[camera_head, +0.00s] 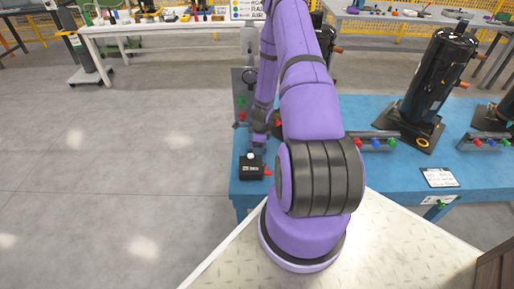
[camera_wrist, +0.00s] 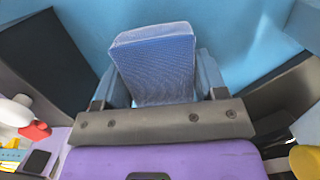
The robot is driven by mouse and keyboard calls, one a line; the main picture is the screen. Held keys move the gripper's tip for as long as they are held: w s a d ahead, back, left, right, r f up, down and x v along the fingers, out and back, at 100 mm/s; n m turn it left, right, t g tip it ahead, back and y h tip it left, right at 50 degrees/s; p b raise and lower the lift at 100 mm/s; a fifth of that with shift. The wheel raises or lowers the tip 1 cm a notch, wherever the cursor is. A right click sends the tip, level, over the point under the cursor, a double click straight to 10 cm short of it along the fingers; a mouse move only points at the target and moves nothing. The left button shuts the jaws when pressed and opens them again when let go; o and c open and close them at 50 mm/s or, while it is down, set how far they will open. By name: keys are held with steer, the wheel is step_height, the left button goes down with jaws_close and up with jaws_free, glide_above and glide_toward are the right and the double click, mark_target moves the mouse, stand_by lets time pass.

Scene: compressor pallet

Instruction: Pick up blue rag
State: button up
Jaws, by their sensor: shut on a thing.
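The blue rag (camera_wrist: 158,62) is a folded, block-shaped piece of woven blue cloth with a paler top edge, in the middle of the wrist view. My gripper (camera_wrist: 160,85) is shut on it, with one finger at its left side and one at its right. In the head view my gripper (camera_head: 260,127) is low over the left end of the blue table (camera_head: 242,188), partly hidden by my arm. I cannot make out the rag there.
A black box with a white knob and red part (camera_head: 252,167) stands at the table's near left corner. A black compressor (camera_head: 440,75) stands on the right, with a rack of coloured fittings (camera_head: 375,143) left of it. A white card (camera_head: 439,178) lies in front.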

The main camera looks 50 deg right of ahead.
steer(key=shift+s+d+r, duration=0.1)
steer(key=shift+s+r, duration=0.1)
steer(key=shift+r, duration=0.45)
steer(key=shift+s+d+r, duration=0.1)
steer(key=shift+s+r, duration=0.05)
steer(key=shift+r, duration=0.45)
steer(key=s+d, duration=0.1)
steer(key=s, duration=0.3)
steer(key=s+d+r, duration=0.1)
steer(key=s+d, duration=0.1)
steer(key=s, duration=0.3)
steer(key=s+d, duration=0.1)
steer(key=s, duration=0.4)
steer(key=shift+s+d+r, duration=0.2)
steer(key=shift+s+d, duration=0.05)
steer(key=shift+d, duration=0.15)
steer(key=o, duration=0.4)
steer(key=shift+c, duration=1.6)
steer(key=shift+s, duration=0.1)
